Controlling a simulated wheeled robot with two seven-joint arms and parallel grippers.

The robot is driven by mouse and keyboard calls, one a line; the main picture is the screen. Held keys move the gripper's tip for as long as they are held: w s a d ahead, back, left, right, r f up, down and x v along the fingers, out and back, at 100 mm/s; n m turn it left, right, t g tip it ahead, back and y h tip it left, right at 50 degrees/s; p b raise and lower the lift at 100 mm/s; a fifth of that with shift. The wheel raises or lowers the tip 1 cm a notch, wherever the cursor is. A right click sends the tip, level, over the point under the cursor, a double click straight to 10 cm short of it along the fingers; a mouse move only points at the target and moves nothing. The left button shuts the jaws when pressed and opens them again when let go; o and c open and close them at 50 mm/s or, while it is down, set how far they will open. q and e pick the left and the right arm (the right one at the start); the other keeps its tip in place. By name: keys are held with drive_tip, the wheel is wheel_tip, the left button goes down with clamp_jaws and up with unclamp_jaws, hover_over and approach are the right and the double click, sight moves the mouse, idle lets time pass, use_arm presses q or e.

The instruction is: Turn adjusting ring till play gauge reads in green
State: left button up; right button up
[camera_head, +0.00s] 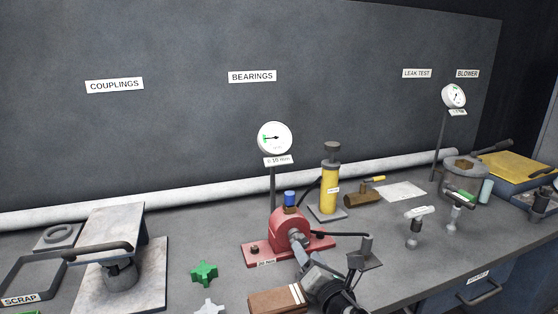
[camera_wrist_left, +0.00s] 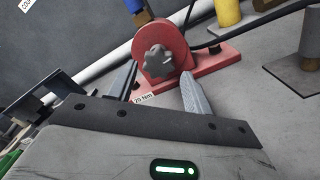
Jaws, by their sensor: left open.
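The red bearing housing (camera_head: 290,230) stands on a red base on the bench. In the left wrist view the housing (camera_wrist_left: 178,38) carries a dark grey lobed ring (camera_wrist_left: 158,64) on its face, which I take as the adjusting ring. The play gauge (camera_head: 275,138) is a white dial on a post behind the housing. It has a green mark at its left side; I cannot read the needle surely. My left gripper (camera_head: 302,262) is in front of the housing. In the wrist view its open fingers (camera_wrist_left: 160,88) are apart, short of the ring, with nothing between them.
A yellow cylinder (camera_head: 330,190) stands right of the housing, and a small grey stand (camera_head: 365,254) is near its right front. A green star-shaped knob (camera_head: 205,273) and a brown block (camera_head: 277,301) lie in front. A scrap tray (camera_head: 30,279) is at far left.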

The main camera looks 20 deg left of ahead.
use_arm(q)
drive_tip(key=shift+o, duration=0.8)
drive_tip(key=shift+v, duration=3)
